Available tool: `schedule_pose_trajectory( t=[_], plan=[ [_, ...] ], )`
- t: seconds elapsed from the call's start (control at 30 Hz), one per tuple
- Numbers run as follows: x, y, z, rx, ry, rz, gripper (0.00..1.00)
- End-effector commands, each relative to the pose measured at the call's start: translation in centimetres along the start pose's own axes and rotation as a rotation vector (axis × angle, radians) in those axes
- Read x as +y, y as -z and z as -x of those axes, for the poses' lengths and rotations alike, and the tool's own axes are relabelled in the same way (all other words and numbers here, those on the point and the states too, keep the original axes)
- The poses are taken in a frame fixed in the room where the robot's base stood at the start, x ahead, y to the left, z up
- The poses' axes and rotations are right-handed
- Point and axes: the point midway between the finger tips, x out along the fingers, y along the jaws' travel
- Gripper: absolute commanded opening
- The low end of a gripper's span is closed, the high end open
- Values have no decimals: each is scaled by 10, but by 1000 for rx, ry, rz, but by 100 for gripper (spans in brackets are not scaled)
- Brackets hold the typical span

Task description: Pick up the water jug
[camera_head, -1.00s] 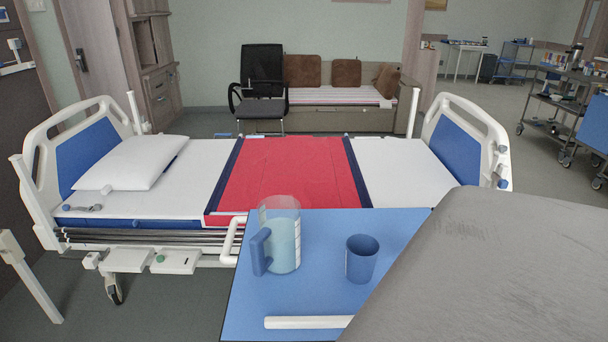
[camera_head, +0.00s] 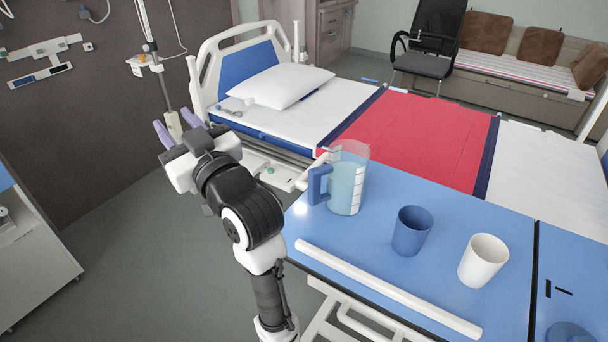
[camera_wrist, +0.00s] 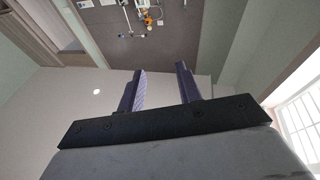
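The water jug (camera_head: 347,180) is clear with a blue handle (camera_head: 319,185) on its left side and holds pale blue liquid. It stands upright at the left end of the blue overbed table (camera_head: 379,250). My gripper (camera_head: 177,126) is in the air to the left of the jug, with its purple fingers apart and nothing between them. The wrist view also shows the open, empty gripper (camera_wrist: 160,83), facing the wall and ceiling; the jug is not in that view.
A blue cup (camera_head: 411,231) and a white cup (camera_head: 483,261) stand right of the jug. A white bar (camera_head: 385,287) runs along the table's near edge. The bed (camera_head: 413,134) lies behind the table. A cabinet (camera_head: 30,245) stands at the far left, with open floor beside it.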

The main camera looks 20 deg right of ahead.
Motion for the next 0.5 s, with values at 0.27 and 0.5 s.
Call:
schedule_pose_trajectory(
  t=[0.27,0.5],
  plan=[
    [146,-77,141,-456,-187,-50,35],
    [174,-98,229,-639,-230,-103,35]
  ],
)
